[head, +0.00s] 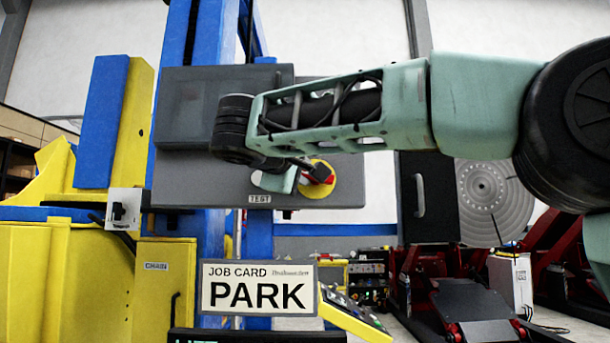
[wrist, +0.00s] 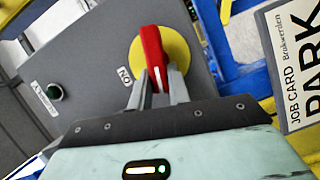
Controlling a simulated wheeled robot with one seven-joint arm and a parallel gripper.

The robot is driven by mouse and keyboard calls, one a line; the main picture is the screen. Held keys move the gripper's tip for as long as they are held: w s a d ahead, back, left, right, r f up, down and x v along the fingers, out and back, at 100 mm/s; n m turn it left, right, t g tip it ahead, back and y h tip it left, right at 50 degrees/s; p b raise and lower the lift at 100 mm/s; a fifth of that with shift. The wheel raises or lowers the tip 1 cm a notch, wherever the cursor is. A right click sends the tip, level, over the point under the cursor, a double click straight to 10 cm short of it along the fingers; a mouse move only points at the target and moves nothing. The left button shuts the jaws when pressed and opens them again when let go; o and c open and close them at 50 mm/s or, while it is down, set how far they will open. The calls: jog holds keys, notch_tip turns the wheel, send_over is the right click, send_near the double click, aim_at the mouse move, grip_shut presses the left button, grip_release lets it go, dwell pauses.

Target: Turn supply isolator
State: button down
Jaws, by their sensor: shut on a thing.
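The supply isolator is a red handle on a round yellow plate (head: 327,186), on the front of a grey cabinet (head: 355,190). In the wrist view the red handle (wrist: 152,52) stands between the two grey fingers of my gripper (wrist: 160,88), which is shut on its lower part. A white line runs down the handle's end. Part of the yellow plate (wrist: 178,58) shows to the right of the handle. An "ON" label (wrist: 124,75) sits on the cabinet left of the handle. In the head view my gripper (head: 312,172) partly covers the handle.
A green button (wrist: 54,92) with a label is on the cabinet. A "TEST" label (head: 260,198) is below my gripper. A job card reading PARK (head: 258,290) stands in front. Yellow and blue machinery (head: 70,260) is at left, with red machinery (head: 460,300) at right.

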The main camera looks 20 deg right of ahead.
jog(key=shift+a+f+n+t+h+b, duration=0.15)
jog(key=shift+f+n+t+b, duration=0.1)
jog(key=shift+n, duration=0.3)
jog(key=shift+d+f+n+t+h+b, duration=0.15)
jog(key=shift+n+b, duration=0.1)
jog(key=shift+n, duration=0.3)
jog(key=shift+a+n, duration=0.1)
jog(key=shift+n, duration=0.2)
jog(key=c, duration=1.3)
grip_release()
jog(key=b+v, duration=0.4)
jog(key=v, duration=1.3)
jog(key=shift+s+a, duration=0.15)
